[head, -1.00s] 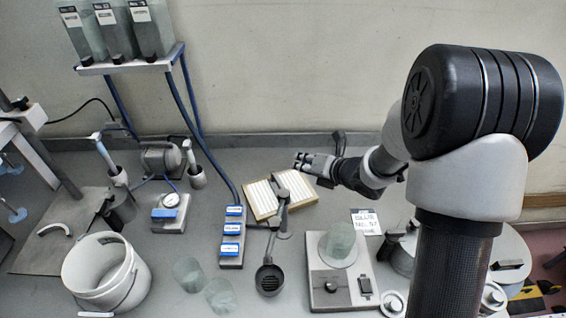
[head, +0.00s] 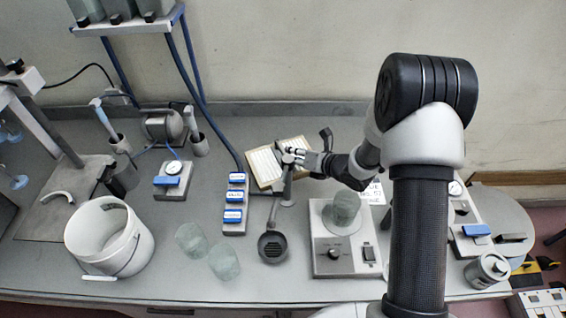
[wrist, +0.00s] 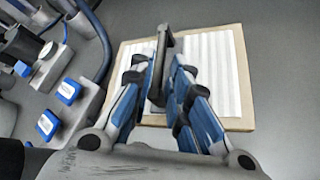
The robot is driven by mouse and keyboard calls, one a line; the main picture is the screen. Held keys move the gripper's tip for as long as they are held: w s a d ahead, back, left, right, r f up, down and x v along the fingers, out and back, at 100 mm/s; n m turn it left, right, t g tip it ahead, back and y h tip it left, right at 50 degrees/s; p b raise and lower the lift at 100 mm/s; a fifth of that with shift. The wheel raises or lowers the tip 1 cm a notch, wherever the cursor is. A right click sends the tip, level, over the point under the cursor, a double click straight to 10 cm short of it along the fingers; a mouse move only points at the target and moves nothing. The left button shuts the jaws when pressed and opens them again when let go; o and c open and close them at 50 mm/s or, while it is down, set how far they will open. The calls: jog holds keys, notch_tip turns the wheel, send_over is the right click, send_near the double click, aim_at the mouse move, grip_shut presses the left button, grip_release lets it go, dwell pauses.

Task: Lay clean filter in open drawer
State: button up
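A white pleated filter in a tan frame (head: 264,166) lies on the grey bench, centre back in the head view. In the wrist view the filter (wrist: 218,72) is behind and beyond my fingers. My gripper (head: 292,155) hangs over the filter's right part, beside the upright of a small stand. In the wrist view my gripper (wrist: 160,68) is open, its blue-sided fingers apart. A dark grey bar of the stand (wrist: 163,45) shows between them; I cannot tell whether they touch it. I see no open drawer in either view.
The stand (head: 288,185) with a black round strainer head (head: 272,246) is close to my gripper. A blue-labelled switch block (head: 234,205) is left of the filter. A hotplate with a beaker (head: 330,255), a white bucket (head: 108,240) and two glass beakers (head: 223,262) stand nearer.

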jog(key=x, duration=0.4)
jog(key=shift+w+a+f+b, duration=0.2)
jog(key=shift+b, duration=0.1)
jog(key=shift+c, duration=0.2)
grip_shut()
